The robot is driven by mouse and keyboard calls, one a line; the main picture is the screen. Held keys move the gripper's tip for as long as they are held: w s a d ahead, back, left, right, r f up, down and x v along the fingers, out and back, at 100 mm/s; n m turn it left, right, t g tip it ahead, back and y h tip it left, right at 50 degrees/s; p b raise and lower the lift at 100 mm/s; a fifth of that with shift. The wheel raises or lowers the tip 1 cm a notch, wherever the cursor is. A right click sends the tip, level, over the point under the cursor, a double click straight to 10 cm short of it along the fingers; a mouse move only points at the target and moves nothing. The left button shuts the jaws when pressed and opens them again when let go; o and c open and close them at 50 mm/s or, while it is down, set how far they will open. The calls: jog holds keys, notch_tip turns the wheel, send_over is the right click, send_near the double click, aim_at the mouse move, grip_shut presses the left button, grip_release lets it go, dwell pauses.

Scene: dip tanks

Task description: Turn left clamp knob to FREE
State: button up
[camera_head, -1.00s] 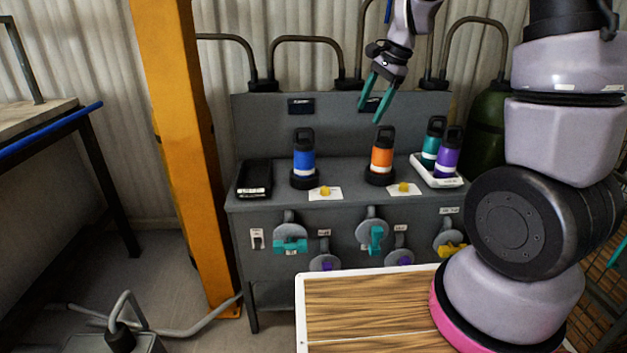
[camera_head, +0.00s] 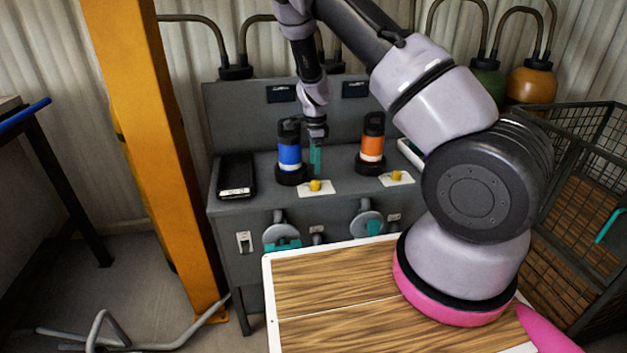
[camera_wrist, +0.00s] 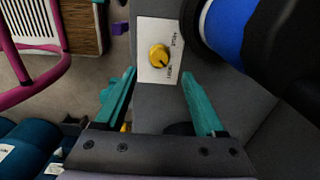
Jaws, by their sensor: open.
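The left clamp knob (camera_head: 315,186) is yellow, on a white label plate (camera_head: 325,191) on the grey bench, in front of the blue bottle (camera_head: 289,152). In the wrist view the knob (camera_wrist: 159,55) has a dark mark at its lower right, towards one of two small printed words that I cannot read surely. My gripper (camera_head: 315,160) points down just above and behind the knob. In the wrist view my gripper (camera_wrist: 159,76) has its teal fingers spread, empty, with the knob beyond and between their tips, not touching.
The blue bottle (camera_wrist: 231,32) stands close to the knob. A second yellow knob (camera_head: 397,175) and an orange bottle (camera_head: 372,145) are to the right. A black box (camera_head: 236,177) lies at the left. An orange post (camera_head: 150,130) stands left of the bench.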

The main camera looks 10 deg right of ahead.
aim_at(315, 182)
notch_tip(315, 182, down, 8)
jog(key=shift+r, duration=0.25)
grip_shut()
